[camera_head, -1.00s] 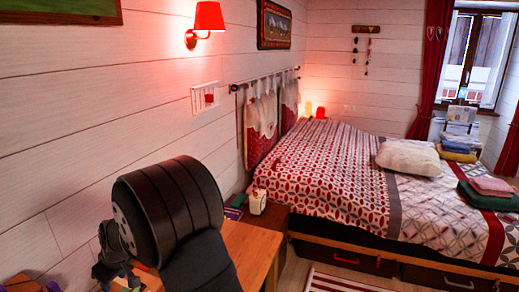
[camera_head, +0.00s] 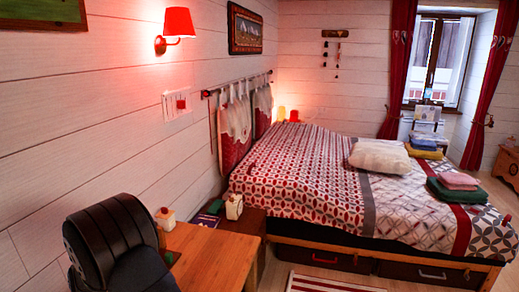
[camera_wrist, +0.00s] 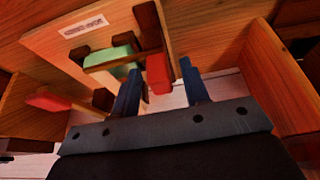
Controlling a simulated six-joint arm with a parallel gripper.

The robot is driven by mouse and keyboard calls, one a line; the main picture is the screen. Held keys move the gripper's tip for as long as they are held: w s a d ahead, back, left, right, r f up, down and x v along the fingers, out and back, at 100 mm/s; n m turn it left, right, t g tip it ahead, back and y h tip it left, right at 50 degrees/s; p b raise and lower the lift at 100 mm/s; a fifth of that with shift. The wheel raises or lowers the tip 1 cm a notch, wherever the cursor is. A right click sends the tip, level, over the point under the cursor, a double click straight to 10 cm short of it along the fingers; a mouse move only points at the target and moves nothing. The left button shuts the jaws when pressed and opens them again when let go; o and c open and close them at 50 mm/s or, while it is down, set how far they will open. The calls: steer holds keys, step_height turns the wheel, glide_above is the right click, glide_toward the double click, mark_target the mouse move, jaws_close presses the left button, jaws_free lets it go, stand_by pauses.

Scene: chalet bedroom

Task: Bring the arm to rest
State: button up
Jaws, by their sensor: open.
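My gripper (camera_wrist: 159,67) is open in the wrist view, its two dark blue fingers apart. A red block (camera_wrist: 159,75) shows between the fingertips in the picture; the fingers do not close on it, and I cannot tell how far off it is. My dark, rounded arm link (camera_head: 110,240) is at the lower left of the head view, in front of the wooden table (camera_head: 215,255). My gripper is out of sight in the head view.
A small cream and red object (camera_head: 165,217) is by the table's back edge. The bed (camera_head: 300,180) stands beyond the table.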

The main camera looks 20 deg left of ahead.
steer(key=v, duration=1.7)
steer(key=x, duration=1.7)
steer(key=shift+f, duration=0.2)
steer(key=a, duration=0.9)
steer(key=shift+a+r, duration=0.1)
steer(key=shift+r, duration=0.05)
steer(key=v, duration=2)
steer(key=shift+w+r, duration=0.3)
steer(key=shift+r, duration=0.2)
steer(key=shift+a, duration=0.1)
